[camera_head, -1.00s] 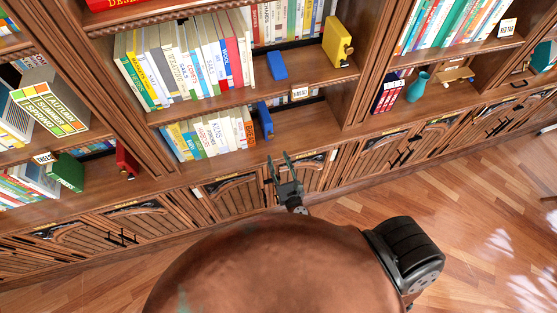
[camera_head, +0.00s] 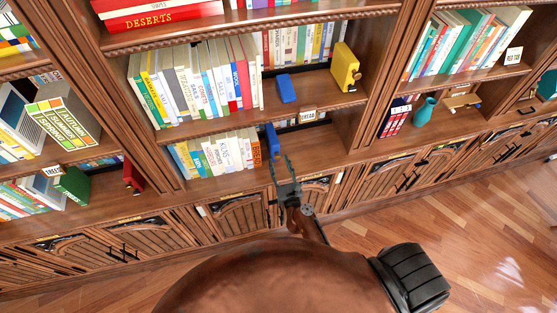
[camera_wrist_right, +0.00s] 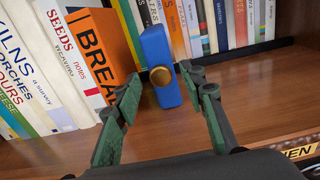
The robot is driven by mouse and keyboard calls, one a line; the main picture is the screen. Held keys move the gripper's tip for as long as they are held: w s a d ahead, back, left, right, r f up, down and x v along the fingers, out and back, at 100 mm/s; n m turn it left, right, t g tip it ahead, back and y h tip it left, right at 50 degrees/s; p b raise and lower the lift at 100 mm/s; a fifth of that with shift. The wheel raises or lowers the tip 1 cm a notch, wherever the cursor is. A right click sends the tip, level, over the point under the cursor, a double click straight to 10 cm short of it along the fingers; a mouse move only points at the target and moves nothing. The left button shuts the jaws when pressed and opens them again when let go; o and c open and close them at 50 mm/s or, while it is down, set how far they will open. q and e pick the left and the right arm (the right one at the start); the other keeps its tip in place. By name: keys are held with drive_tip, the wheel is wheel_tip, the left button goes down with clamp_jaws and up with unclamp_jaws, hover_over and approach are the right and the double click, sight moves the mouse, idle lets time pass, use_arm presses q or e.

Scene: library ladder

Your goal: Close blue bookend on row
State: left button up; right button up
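A blue bookend (camera_head: 272,142) stands on the lower middle shelf, at the right end of a row of books (camera_head: 220,150). In the right wrist view the blue bookend (camera_wrist_right: 160,66) has a round gold knob and is slightly tilted. An orange book (camera_wrist_right: 98,50) leans to its left, with a gap at the base. My right gripper (camera_head: 287,170) is in front of this shelf. In the wrist view its fingers (camera_wrist_right: 162,92) are apart, with the bookend between and beyond them; I see no clear contact. My left gripper is not in view.
A second blue bookend (camera_head: 286,88) and a yellow one (camera_head: 345,66) stand on the shelf above. A label (camera_head: 308,116) hangs on that shelf's edge. The lower shelf is bare right of the blue bookend. Cabinet doors (camera_head: 240,216) lie below.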

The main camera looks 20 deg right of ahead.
drive_tip(key=shift+w+d, duration=0.15)
drive_tip(key=shift+w, duration=0.7)
drive_tip(key=shift+c, duration=0.2)
clamp_jaws()
